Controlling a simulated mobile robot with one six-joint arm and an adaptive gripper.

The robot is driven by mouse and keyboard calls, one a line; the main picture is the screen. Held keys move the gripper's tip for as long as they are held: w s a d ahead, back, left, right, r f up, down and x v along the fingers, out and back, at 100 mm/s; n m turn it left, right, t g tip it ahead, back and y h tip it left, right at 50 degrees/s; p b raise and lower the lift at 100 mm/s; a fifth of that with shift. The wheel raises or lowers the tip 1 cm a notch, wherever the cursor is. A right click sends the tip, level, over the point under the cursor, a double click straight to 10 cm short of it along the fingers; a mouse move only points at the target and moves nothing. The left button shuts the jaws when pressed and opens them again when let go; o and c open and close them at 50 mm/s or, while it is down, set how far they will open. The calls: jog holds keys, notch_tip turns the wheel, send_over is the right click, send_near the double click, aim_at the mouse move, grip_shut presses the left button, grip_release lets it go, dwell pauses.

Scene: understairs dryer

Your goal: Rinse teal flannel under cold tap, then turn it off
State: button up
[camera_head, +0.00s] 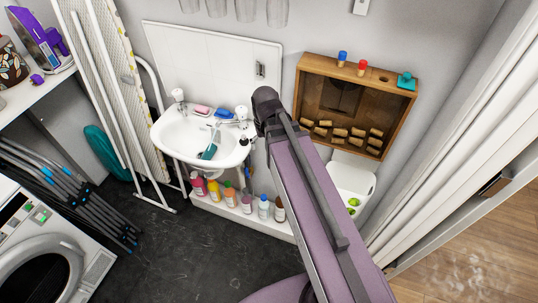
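The white basin (165,136) is on the back wall. A small teal thing (208,152), likely the flannel, lies in the bowl towards its front right. A tap with a white top (178,95) stands at the basin's back left and another white-topped tap (241,112) at its back right. A pale streak shows above the teal thing; I cannot tell whether it is running water. I cannot tell which tap is cold. My purple arm reaches up to the basin's right side, ending in a dark joint. My gripper cannot be made out.
Pink soap (202,110) and a blue item (223,114) sit on the basin's back edge. Several bottles (230,194) stand on a low ledge below. A wooden cabinet (399,112) hangs at right. A washer or dryer (45,245) stands lower left. The dark floor (175,250) between is clear.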

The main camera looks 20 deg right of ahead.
aim_at(243, 109)
jog(key=shift+s+d+f+b, duration=0.1)
jog(key=shift+s+f+b, duration=0.15)
jog(key=shift+s, duration=0.5)
jog(key=shift+s+d+f+b, duration=0.15)
jog(key=shift+s+f, duration=0.2)
jog(key=shift+s, duration=0.35)
jog(key=shift+a, duration=0.1)
jog(key=shift+c, duration=1)
jog(key=w+r+n+t+y+p, duration=0.1)
jog(key=w+r+n+p, duration=0.1)
jog(key=w, duration=0.5)
jog(key=w+r+n+t+y+p, duration=0.1)
jog(key=w+r+n+p, duration=0.2)
jog(key=w, duration=0.4)
jog(key=w+r+n+t+p, duration=0.1)
jog(key=w+r+n+p, duration=0.1)
jog(key=w+r, duration=0.2)
jog(key=shift+w+a+n+t+y, duration=0.1)
jog(key=shift+w+n+t+y, duration=0.1)
jog(key=shift+w, duration=0.65)
jog(key=shift+w+a+n+t+y, duration=0.1)
jog(key=shift+w+y, duration=0.1)
jog(key=shift+w, duration=0.6)
jog(key=shift+c, duration=0.2)
jog(key=shift+f, duration=0.1)
jog(key=shift+f, duration=0.1)
jog(key=b+x, duration=1.2)
jog(key=x, duration=0.1)
jog(key=shift+a+f, duration=0.1)
jog(key=shift+f, duration=0.2)
